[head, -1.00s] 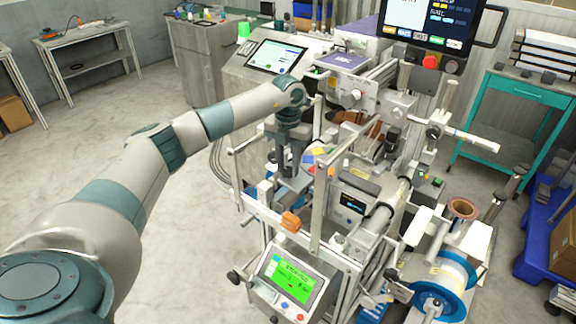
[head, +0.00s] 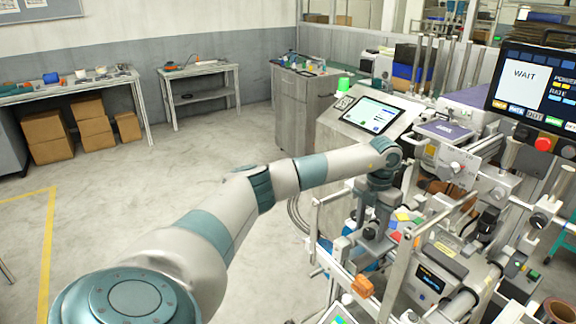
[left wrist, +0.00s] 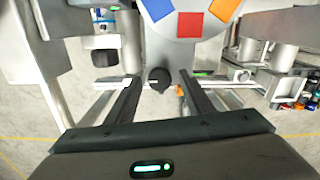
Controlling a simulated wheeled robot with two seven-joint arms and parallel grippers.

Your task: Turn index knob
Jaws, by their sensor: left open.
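In the left wrist view a small black knob (left wrist: 159,79) sits below a grey round disc (left wrist: 188,32) with coloured squares. My left gripper (left wrist: 158,84) is open, with one dark finger on each side of the knob and a gap on both sides. I see no contact. In the head view my left gripper (head: 370,246) points down into the machine frame beside the coloured squares (head: 404,222). The knob cannot be made out there behind the gripper and frame. My right gripper is not in view.
Metal posts and rails (head: 400,265) of the machine stand close around the gripper. An orange block (head: 362,286) is on the front rail. A tilted touch panel (head: 368,114) and a monitor reading WAIT (head: 535,88) stand behind. Open floor lies to the left.

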